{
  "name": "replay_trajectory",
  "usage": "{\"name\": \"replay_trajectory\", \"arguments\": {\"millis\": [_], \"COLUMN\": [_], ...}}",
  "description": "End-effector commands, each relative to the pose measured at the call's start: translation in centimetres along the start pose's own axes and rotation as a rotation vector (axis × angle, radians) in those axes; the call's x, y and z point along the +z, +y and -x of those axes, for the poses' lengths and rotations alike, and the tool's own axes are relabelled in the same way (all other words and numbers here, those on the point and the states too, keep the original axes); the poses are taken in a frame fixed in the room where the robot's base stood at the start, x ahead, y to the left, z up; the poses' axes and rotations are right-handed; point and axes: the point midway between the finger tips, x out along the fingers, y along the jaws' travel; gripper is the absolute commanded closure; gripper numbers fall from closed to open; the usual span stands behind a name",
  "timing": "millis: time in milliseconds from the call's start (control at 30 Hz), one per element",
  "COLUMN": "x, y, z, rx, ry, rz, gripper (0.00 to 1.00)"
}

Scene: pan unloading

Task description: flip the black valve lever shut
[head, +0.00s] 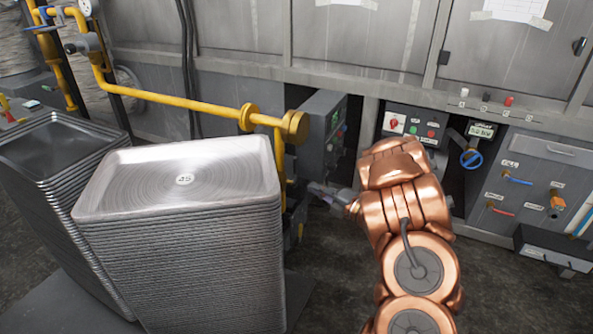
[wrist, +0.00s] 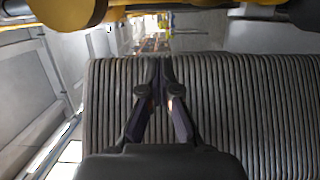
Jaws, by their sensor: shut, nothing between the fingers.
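My gripper (head: 320,192) is at the right of the tall pan stack in the head view, close to the lower end of the yellow pipe (head: 280,150). In the wrist view my gripper (wrist: 160,62) is shut and empty, its fingertips together in front of the ridged pan edges. I cannot make out the black valve lever clearly in either view. Dark fittings (head: 293,196) show low on the pipe beside the stack, partly hidden by it. I cannot tell whether the lever is among them or whether my gripper touches anything.
The tall pan stack (head: 180,185) and a darker stack (head: 55,150) fill the left. A grey control box (head: 322,125) stands behind my gripper. A panel with red and blue levers (head: 530,185) and a blue handwheel (head: 472,158) are at the right. Floor shows at the lower right.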

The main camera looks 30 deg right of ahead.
Motion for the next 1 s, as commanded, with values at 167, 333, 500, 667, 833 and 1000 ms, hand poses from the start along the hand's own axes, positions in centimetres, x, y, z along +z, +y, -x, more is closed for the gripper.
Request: {"name": "replay_trajectory", "arguments": {"millis": [167, 333, 500, 667, 833, 1000], "x": [0.0, -0.1, -0.1, -0.1, -0.1, 0.7], "y": [0.0, -0.1, -0.1, -0.2, -0.2, -0.1], "z": [-0.2, -1.5, -3.7, -6.0, -8.5, -10.3], "rx": [-0.001, -0.003, 0.0, -0.002, -0.002, 0.001], "ry": [0.0, 0.002, 0.003, 0.002, 0.002, -0.001], "rz": [0.0, 0.001, 0.001, 0.0, 0.0, 0.002], "gripper": [1.0, 1.0, 1.0, 1.0, 1.0, 1.0]}}
